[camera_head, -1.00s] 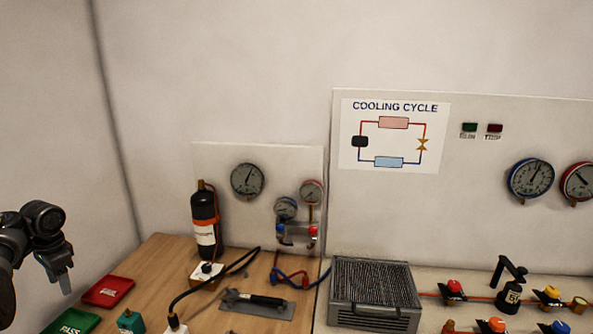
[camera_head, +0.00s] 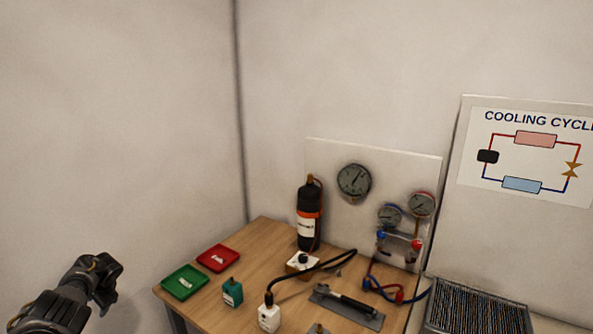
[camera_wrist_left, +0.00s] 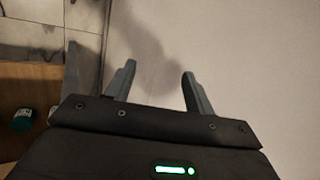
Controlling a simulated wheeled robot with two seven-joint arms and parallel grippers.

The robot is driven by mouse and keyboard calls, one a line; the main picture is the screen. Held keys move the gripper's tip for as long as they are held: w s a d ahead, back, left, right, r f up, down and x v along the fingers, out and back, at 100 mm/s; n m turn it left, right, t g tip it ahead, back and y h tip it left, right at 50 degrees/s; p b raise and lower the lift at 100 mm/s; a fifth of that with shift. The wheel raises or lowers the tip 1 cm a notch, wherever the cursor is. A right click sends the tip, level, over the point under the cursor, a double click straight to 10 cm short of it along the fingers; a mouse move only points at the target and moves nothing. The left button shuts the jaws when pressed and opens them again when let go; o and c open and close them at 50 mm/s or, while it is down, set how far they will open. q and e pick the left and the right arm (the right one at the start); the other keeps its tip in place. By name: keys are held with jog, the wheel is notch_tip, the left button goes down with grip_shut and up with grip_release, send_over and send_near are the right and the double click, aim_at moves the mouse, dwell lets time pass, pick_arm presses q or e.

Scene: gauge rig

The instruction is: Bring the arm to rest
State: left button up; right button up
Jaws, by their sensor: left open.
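My left gripper (camera_head: 103,287) is at the lower left of the head view, in the air left of the wooden table, clear of everything on it. In the left wrist view its two fingers (camera_wrist_left: 159,82) stand apart with nothing between them, in front of a plain pale wall. My right arm and gripper are in neither view.
The wooden table (camera_head: 236,254) holds a green tray (camera_head: 176,285), a red tray (camera_head: 217,258), a teal object (camera_head: 232,292), a black cylinder (camera_head: 309,215) and a gauge board (camera_head: 322,160). A grey finned box (camera_head: 478,305) stands to the right. The space by the left wall is free.

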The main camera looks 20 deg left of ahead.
pick_arm(q)
jog(key=s+a+f+m+t+y, duration=0.1)
jog(key=s+f+m+t, duration=0.15)
jog(key=s+f, duration=0.75)
jog(key=s+f+m+t+y, duration=0.1)
jog(key=s+f+m+y, duration=0.15)
jog(key=s+f, duration=0.85)
jog(key=s+d+f+h, duration=0.25)
jog(key=d+f, duration=0.25)
jog(key=d, duration=0.4)
jog(key=s+d+f+n+h, duration=0.1)
jog(key=s+d+f, duration=0.35)
jog(key=d, duration=0.55)
jog(key=s+d+f+h, duration=0.25)
jog(key=d+f, duration=0.35)
jog(key=d, duration=0.3)
jog(key=s+d+f+n+h, duration=0.1)
jog(key=d+f, duration=0.3)
jog(key=d, duration=1.2)
jog(key=s+d+f+g+h+b, duration=0.1)
jog(key=d+f, duration=0.3)
jog(key=d, duration=1.2)
jog(key=shift+d+n+h, duration=0.3)
jog(key=shift+n+h, duration=0.1)
jog(key=shift+h, duration=0.35)
